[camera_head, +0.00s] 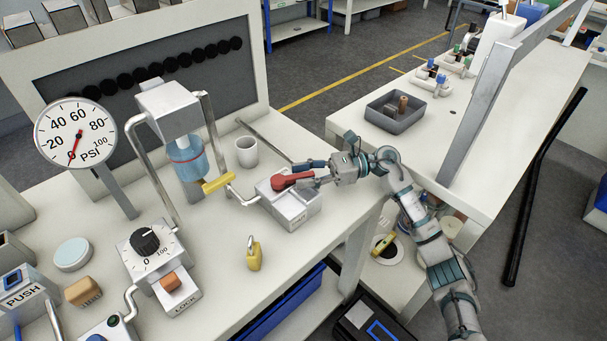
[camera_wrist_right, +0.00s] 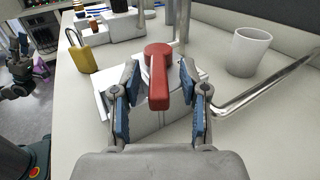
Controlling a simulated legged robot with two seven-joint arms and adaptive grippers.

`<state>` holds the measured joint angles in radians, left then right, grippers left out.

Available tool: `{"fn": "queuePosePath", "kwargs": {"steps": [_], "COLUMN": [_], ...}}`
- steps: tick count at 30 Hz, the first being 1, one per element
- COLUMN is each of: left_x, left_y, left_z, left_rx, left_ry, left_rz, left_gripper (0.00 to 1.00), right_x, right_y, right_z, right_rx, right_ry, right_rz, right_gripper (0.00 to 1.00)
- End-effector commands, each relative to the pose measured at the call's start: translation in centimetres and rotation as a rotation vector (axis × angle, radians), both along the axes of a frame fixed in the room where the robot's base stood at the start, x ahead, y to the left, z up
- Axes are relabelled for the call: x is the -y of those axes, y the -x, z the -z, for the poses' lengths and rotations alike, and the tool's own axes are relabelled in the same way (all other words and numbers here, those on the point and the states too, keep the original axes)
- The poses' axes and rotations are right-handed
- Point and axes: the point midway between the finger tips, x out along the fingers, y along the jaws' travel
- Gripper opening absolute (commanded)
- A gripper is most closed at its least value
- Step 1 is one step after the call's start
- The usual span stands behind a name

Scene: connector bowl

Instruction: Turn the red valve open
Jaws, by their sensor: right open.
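The red valve (camera_head: 291,180) is a lever handle on top of a grey metal box (camera_head: 292,212) near the right edge of the bench. In the right wrist view the red valve (camera_wrist_right: 158,78) points toward me, between the two blue-padded fingers. My right gripper (camera_head: 308,171) comes in from the right at the handle's height. In the wrist view my right gripper (camera_wrist_right: 158,85) is open, with a finger on each side of the handle and visible gaps. The lettering on the box is too small to read surely.
A pressure gauge (camera_head: 76,135) reads about zero. A grey tray (camera_head: 394,113) sits on the right table. A gap separates the bench and that table.

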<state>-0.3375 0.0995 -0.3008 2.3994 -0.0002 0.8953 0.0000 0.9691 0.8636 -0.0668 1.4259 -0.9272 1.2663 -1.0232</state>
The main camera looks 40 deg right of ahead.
Motion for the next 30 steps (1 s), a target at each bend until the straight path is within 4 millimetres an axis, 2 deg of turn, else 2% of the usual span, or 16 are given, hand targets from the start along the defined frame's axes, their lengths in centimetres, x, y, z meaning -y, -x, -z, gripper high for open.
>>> {"fn": "queuePosePath", "kwargs": {"steps": [5, 15, 18, 23, 29, 30], "left_x": [-0.2, -0.1, -0.1, -0.1, -0.1, 0.0], "left_y": [0.3, 0.3, 0.3, 0.2, 0.3, 0.1], "left_z": [-0.1, -0.1, -0.1, -0.1, -0.1, 0.0], "left_rx": [0.000, 0.001, 0.001, 0.001, 0.002, -0.001], "left_ry": [0.002, 0.001, 0.001, 0.001, 0.001, 0.000], "left_rz": [-0.002, -0.001, -0.001, -0.001, -0.001, -0.001], "left_gripper": [0.33, 0.33, 0.33, 0.33, 0.33, 0.33], "right_x": [-0.1, 0.2, 0.3, 0.4, 0.4, 0.4], "right_y": [0.0, -0.1, -0.1, -0.1, -0.1, -0.1], "right_z": [-1.0, -7.5, -8.8, -9.7, -9.8, -9.8], "right_rx": [0.005, 0.004, 0.001, 0.000, -0.001, -0.001], "right_ry": [0.002, -0.001, -0.002, -0.002, -0.003, -0.003], "right_rz": [0.000, 0.001, 0.001, 0.001, 0.001, 0.001], "right_gripper": [0.44, 0.44, 0.44, 0.44, 0.44, 0.41]}}
